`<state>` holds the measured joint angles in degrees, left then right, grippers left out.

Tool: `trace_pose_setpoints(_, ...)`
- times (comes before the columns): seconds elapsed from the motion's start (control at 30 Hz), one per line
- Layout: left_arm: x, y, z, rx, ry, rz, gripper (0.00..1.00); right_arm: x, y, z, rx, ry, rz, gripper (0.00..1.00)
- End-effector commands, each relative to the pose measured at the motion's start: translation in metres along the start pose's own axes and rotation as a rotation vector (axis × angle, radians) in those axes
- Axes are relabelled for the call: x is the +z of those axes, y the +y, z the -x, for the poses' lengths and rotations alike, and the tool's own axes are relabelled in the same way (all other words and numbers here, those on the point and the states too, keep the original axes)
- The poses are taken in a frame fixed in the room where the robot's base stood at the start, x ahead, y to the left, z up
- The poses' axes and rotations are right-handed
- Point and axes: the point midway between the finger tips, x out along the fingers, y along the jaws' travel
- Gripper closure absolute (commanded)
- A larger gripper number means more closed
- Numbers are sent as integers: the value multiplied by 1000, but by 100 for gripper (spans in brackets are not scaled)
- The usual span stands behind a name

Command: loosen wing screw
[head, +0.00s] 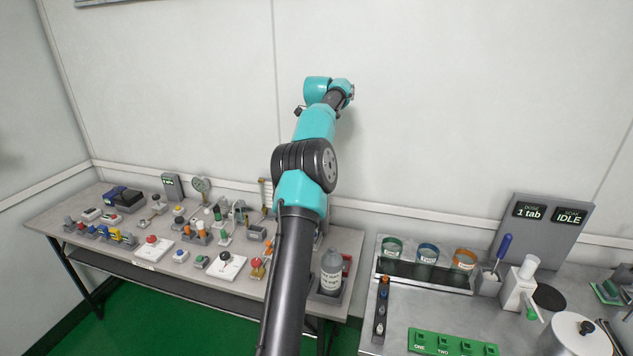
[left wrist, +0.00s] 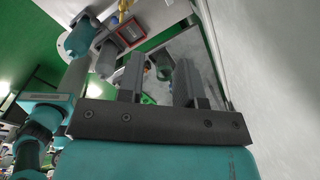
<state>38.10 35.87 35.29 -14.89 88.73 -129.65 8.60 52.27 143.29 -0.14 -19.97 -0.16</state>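No wing screw can be made out with certainty. Many small testers, valves and switches stand on the left table, and some are hidden behind my arm. A dial gauge (head: 201,186) on a stand is at its back, and a red-and-brass fitting (head: 257,268) is near its front right. My left gripper (left wrist: 157,78) is open in the left wrist view, its two fingers apart with nothing between them. In the head view that arm reaches up in front of the back wall, its gripper end (head: 350,92) small and high above the tables. My right gripper is not in view.
A grey bottle (head: 331,270) stands in a holder at the left table's right end, beside a red box (left wrist: 130,32). The right table holds labelled cups (head: 428,254), a green board (head: 452,343), a blue-handled tool (head: 503,247) and a display panel (head: 545,232). The wall is close to my gripper.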

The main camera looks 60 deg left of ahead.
Motion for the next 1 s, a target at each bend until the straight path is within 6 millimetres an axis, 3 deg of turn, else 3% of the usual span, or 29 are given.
trace_pose_setpoints(0.13,9,36,30,68,44,-90,67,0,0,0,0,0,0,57)
trace_pose_setpoints(0.3,10,52,44,100,74,-138,67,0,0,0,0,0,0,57)
trace_pose_setpoints(0.73,8,49,42,102,77,-145,67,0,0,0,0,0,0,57)
trace_pose_setpoints(1.0,-11,23,21,102,80,-181,67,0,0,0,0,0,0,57)
